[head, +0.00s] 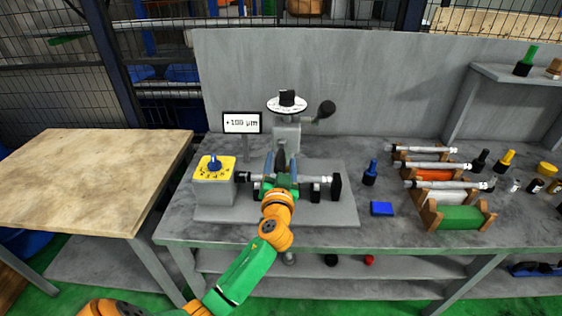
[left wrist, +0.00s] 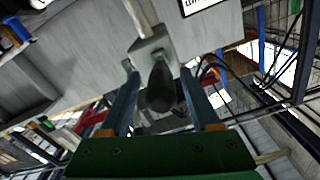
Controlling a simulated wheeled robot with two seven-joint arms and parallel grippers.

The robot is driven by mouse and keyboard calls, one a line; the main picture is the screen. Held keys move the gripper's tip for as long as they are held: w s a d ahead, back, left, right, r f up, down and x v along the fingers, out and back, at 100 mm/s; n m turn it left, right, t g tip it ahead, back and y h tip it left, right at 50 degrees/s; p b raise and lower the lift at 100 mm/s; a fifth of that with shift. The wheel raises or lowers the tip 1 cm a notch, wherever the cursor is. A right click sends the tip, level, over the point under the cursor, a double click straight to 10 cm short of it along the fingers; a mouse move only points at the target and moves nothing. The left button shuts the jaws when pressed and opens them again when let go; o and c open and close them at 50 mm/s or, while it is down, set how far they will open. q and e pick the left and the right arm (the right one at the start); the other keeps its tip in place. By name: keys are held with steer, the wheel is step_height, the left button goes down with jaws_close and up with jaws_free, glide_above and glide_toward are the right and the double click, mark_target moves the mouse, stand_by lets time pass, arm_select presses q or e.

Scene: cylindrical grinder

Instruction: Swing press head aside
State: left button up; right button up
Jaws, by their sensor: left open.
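The grinder (head: 288,132) stands on the bench with a grey upright head, a round white dial and a black knob on a side arm (head: 325,109). A workpiece shaft (head: 312,180) lies across its base. My left gripper (head: 281,176) is in front of the upright head, over the shaft, partly hidden by its own wrist. In the left wrist view its two fingers (left wrist: 158,75) are apart, on either side of a dark rounded grip (left wrist: 161,88) that sticks out from a grey block (left wrist: 150,48). I cannot tell whether the fingers touch it. My right gripper is not in view.
A yellow-topped control box (head: 214,168) and a display reading +100 µm (head: 242,123) stand left of the head. A blue block (head: 381,208), a blue-capped bottle (head: 370,173) and racked micrometers (head: 447,185) are to the right. The wooden table (head: 90,180) is bare.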

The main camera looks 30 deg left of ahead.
arm_select(q)
jaws_close()
stand_by(1.4)
